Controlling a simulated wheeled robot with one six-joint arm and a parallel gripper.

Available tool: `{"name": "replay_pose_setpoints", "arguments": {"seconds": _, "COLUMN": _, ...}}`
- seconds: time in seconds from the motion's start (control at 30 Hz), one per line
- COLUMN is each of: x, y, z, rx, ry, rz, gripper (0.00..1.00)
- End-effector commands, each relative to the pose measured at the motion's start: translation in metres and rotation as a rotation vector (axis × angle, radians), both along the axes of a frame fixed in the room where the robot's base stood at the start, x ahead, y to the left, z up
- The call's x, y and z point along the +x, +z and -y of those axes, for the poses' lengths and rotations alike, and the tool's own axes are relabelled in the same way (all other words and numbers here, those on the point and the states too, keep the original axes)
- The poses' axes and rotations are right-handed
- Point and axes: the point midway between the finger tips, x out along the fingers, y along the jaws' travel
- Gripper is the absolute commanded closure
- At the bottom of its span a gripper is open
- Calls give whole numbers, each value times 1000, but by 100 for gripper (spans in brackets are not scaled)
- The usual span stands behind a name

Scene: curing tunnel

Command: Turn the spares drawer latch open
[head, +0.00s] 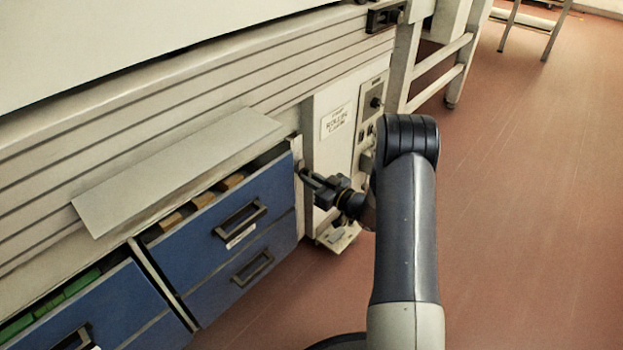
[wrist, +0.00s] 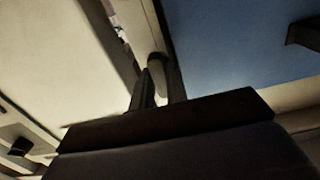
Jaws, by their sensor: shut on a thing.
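The drawer latch (head: 299,166) is a small dark piece at the right edge of the upper blue drawer (head: 190,245), mostly hidden by my fingers. In the wrist view it shows as a rounded grey knob (wrist: 157,62) on the pale strip beside the blue drawer front (wrist: 240,45). My gripper (head: 306,175) reaches it from the right and is shut on it. In the wrist view the two dark fingers (wrist: 159,80) lie on either side of the knob. How far the latch is turned I cannot tell.
A white cabinet (head: 320,108) with a label and switches stands right of the drawers. Blue drawers with dark handles (head: 253,266) lie below and left; the left one (head: 130,305) holds green items. A grey panel (head: 180,170) overhangs the upper drawer. Red floor (head: 530,200) is open at right.

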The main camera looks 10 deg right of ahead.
Motion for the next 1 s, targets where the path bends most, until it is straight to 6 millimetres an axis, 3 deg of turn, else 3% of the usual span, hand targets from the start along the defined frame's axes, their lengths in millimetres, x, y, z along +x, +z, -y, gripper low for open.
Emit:
{"name": "replay_pose_setpoints", "arguments": {"seconds": 0.03, "x": 0, "y": -1, "z": 0, "rx": 1, "ry": 0, "rz": -3, "gripper": 100}}
{"name": "replay_pose_setpoints", "arguments": {"seconds": 0.07, "x": 0, "y": -1, "z": 0, "rx": 1, "ry": 0, "rz": -3, "gripper": 85}}
{"name": "replay_pose_setpoints", "arguments": {"seconds": 0.33, "x": 0, "y": 0, "z": 0, "rx": 0, "ry": 0, "rz": -1, "gripper": 64}}
{"name": "replay_pose_setpoints", "arguments": {"seconds": 0.67, "x": -6, "y": 0, "z": 5, "rx": 0, "ry": -2, "rz": -2, "gripper": 64}}
{"name": "replay_pose_setpoints", "arguments": {"seconds": 1.0, "x": -58, "y": 1, "z": 43, "rx": 1, "ry": -5, "rz": -4, "gripper": 64}}
